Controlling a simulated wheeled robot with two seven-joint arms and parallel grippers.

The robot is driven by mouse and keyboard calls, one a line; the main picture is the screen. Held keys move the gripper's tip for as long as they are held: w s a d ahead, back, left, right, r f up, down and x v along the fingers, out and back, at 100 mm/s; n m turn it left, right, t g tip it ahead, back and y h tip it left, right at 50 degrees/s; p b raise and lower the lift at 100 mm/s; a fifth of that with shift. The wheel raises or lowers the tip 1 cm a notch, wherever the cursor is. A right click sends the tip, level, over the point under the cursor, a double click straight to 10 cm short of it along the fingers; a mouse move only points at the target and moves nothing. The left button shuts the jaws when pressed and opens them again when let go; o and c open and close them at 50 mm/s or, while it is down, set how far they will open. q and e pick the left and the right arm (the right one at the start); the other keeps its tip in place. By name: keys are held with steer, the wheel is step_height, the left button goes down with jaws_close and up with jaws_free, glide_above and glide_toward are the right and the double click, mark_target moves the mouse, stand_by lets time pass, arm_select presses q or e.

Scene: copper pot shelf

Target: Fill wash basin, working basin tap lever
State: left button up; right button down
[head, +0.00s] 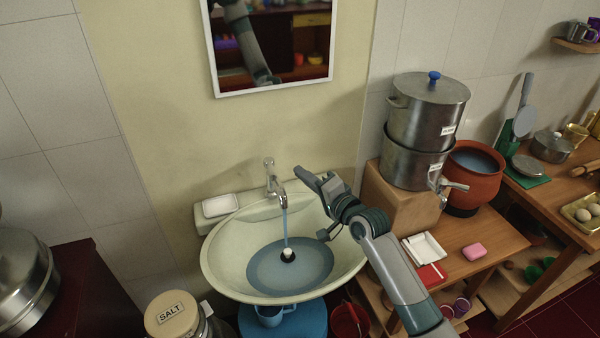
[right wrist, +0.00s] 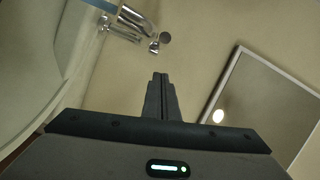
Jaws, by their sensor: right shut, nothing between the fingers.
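The pale wash basin (head: 214,262) is on the wall with a pool of bluish water (head: 265,272) in its bottom. The chrome basin tap (head: 272,182) stands at its back rim, its lever (head: 268,163) on top. A blue water stream (head: 286,222) runs from the spout into the pool. My right gripper (head: 299,172) is shut and empty, just right of the tap and apart from it. In the right wrist view the shut fingers (right wrist: 160,78) point up, with the tap (right wrist: 130,24) beyond them to the upper left. My left gripper is not in view.
A framed mirror (head: 215,65) hangs above the basin. A white soap dish (head: 220,205) sits on the rim's left. A steel water container (head: 425,115) and clay pot (head: 475,175) stand right. A salt jar (head: 172,313) is at front left.

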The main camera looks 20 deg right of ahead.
steer(key=b+v, duration=0.1)
steer(key=v, duration=0.5)
steer(key=shift+s+a, duration=0.2)
steer(key=shift+s, duration=0.05)
